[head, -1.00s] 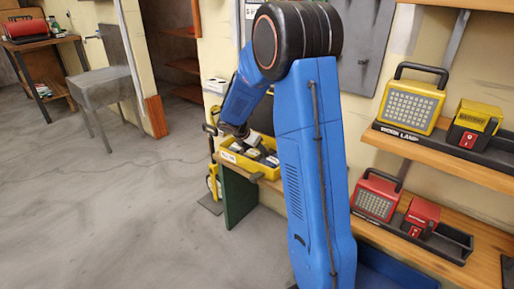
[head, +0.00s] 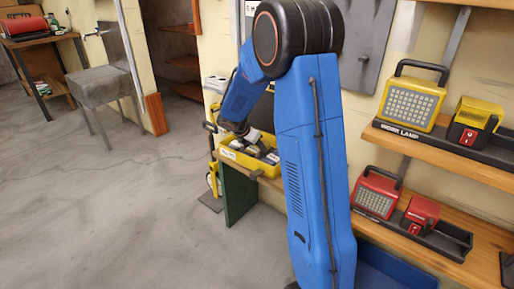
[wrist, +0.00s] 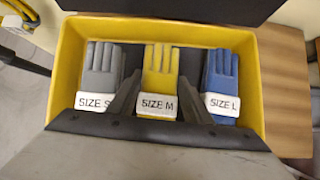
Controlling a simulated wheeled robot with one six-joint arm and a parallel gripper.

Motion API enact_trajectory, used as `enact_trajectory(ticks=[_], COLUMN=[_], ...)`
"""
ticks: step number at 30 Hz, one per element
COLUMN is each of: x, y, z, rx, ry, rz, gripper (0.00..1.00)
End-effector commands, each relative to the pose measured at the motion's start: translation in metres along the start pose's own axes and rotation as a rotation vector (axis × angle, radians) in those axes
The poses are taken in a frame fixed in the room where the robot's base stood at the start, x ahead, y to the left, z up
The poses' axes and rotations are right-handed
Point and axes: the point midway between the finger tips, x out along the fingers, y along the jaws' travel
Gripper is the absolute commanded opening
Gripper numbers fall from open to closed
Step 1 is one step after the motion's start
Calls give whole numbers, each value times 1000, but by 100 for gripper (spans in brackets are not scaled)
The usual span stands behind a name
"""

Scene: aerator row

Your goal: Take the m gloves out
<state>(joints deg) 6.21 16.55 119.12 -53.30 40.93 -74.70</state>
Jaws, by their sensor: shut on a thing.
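The M gloves (wrist: 160,72) are yellow with a white cuff marked SIZE M. They stand in the middle of a yellow bin (wrist: 255,70) in the wrist view. My gripper (wrist: 159,92) has one dark finger on each side of them and is shut on them. I cannot tell whether they are raised off the bin's floor. In the head view my gripper (head: 241,131) is over the yellow bin (head: 240,159), and the gloves are hard to make out there.
Grey S gloves (wrist: 101,68) stand to the left and blue L gloves (wrist: 221,72) to the right in the same bin, close to my fingers. The bin stands on a wooden bench (wrist: 285,90). Shelves with work lamps (head: 411,103) are on the right. Open floor lies to the left.

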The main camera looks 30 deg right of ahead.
Motion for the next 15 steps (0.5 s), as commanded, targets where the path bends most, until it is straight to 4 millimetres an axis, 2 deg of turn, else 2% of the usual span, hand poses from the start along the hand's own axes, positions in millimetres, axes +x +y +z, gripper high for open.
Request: enact_trajectory(ticks=[15], x=[-28], y=[0], z=[20], rx=[1], ry=[-1], rz=[1], gripper=[22])
